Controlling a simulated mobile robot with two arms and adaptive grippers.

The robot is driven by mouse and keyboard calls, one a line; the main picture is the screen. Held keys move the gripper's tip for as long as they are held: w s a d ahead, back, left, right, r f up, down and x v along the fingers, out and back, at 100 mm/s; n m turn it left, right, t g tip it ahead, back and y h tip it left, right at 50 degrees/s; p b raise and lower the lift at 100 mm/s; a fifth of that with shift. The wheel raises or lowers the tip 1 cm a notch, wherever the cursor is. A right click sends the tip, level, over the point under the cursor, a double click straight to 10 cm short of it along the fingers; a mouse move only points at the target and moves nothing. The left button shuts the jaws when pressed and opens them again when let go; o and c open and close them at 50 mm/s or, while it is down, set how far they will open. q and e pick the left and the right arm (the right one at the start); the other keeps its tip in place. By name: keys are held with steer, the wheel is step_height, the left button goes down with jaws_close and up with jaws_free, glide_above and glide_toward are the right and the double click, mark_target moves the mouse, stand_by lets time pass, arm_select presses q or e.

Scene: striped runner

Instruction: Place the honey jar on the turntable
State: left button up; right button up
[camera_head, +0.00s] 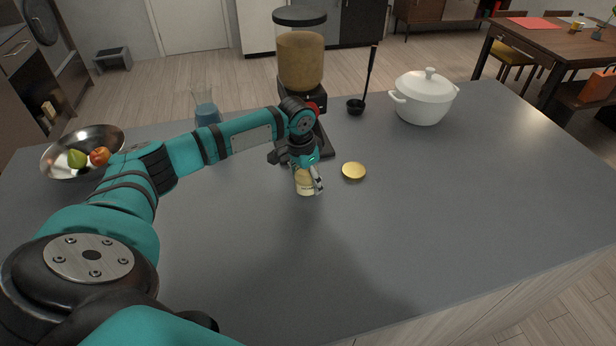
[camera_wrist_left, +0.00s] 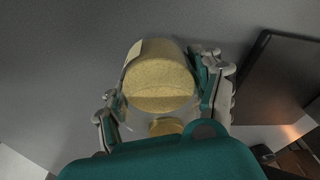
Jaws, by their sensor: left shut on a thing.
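The honey jar (camera_head: 305,187) is a small pale yellow jar under my left gripper (camera_head: 308,180), on or just above the grey counter; I cannot tell if it touches. In the left wrist view the jar (camera_wrist_left: 160,85) fills the space between the fingers of my left gripper (camera_wrist_left: 165,95), which is shut on it. A small round gold disc (camera_head: 353,171) lies flat on the counter just right of the jar, apart from it. I cannot tell whether this disc is the turntable or a lid. My right gripper is not in view.
The grey counter (camera_head: 430,220) is clear in front and to the right. Behind the gripper stands a dispenser (camera_head: 301,62) with a dark base. A black ladle (camera_head: 357,105), a white pot (camera_head: 424,97), a glass flask (camera_head: 207,112) and a metal fruit bowl (camera_head: 58,160) stand farther off.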

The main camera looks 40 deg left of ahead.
arm_select(q)
steer(key=shift+f, duration=0.15)
steer(key=o, duration=1)
steer(key=shift+f, duration=0.15)
steer(key=shift+c, duration=0.2)
steer(key=o, duration=0.5)
